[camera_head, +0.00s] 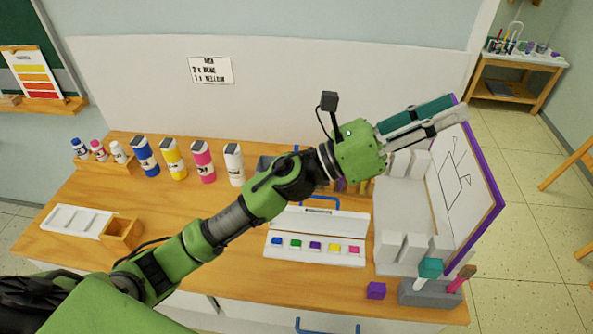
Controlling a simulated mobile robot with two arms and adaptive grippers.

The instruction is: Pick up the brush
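A grey holder block (428,293) stands at the table's front right corner. An upright brush-like tool (461,279) with a reddish handle and a brown head stands in it. A teal-headed tool (430,268) stands beside it. I cannot tell for sure which is the brush. My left gripper (460,111) is high at the right, in front of the upper part of a purple-edged drawing board, well above the holder. Its two fingers lie close together in this view, so its opening is unclear. My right gripper is out of view.
The wooden table (205,262) holds several paint bottles (173,160), a white paint set (315,247), a purple cube (376,290), a white tray (77,221) and a small wooden box (121,233). The purple-edged board (462,178) leans at the right. My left arm hides the table's middle.

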